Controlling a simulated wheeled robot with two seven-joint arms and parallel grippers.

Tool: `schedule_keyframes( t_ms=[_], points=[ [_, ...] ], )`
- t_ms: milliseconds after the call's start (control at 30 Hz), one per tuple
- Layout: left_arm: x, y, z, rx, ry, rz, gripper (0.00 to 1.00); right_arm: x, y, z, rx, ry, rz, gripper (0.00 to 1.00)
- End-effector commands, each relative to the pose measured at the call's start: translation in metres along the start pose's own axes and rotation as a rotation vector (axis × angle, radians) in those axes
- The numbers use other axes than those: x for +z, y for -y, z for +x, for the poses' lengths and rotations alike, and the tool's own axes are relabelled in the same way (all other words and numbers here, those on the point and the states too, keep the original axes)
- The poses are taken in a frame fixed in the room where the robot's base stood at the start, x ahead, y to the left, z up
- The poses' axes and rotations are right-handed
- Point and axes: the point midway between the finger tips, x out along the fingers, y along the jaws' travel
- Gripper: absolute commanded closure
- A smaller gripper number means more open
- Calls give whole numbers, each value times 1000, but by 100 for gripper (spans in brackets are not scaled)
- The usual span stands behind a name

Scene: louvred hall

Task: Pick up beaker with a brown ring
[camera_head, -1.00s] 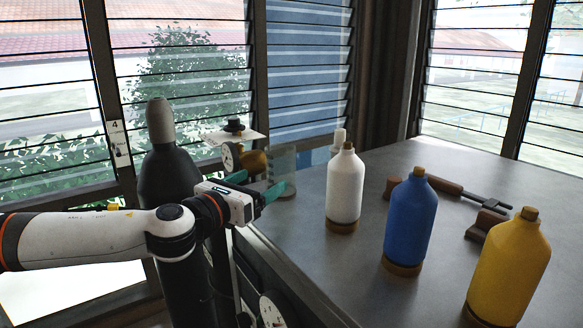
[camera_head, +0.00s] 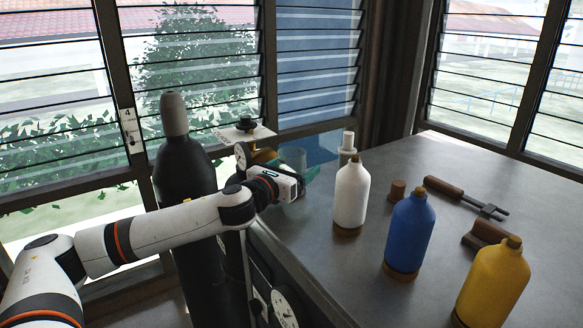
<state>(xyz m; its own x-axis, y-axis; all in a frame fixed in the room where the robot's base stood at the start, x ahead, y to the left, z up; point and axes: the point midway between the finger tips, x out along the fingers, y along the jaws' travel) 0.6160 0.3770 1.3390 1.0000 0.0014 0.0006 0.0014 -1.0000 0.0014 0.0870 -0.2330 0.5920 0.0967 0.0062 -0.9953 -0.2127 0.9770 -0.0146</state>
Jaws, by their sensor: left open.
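The beaker (camera_head: 293,157) is a clear, greenish glass cylinder at the far left end of the grey table, just beyond my left gripper. Its lower part is hidden by the gripper, so its ring does not show clearly now. My left gripper (camera_head: 301,177) is open, with teal fingers at the beaker's near side. The fingers overlap the glass in the picture; I cannot tell whether they touch it. My right gripper is not in view.
White (camera_head: 351,197), blue (camera_head: 409,232) and yellow (camera_head: 493,282) bottles stand on the table (camera_head: 340,270). A small brown stopper (camera_head: 397,190) and a wooden-handled tool (camera_head: 446,187) lie behind. A dark gas cylinder (camera_head: 186,190) stands left, beside the arm.

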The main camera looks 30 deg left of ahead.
Motion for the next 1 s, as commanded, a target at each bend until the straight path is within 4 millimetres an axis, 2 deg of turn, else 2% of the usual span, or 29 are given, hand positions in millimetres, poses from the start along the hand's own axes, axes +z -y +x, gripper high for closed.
schedule_keyframes(
  t_ms=[100,300,367,600,867,1000],
  points=[
    [0,-1,7,1,1,1,19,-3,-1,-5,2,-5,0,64],
    [2,0,7,1,1,2,19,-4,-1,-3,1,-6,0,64],
    [1,0,7,1,1,2,27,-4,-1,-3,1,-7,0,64],
    [1,0,7,1,1,1,67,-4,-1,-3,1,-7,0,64],
    [0,0,7,1,1,1,67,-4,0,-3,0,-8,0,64],
    [-9,0,7,1,-3,1,67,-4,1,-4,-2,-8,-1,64]
  ],
)
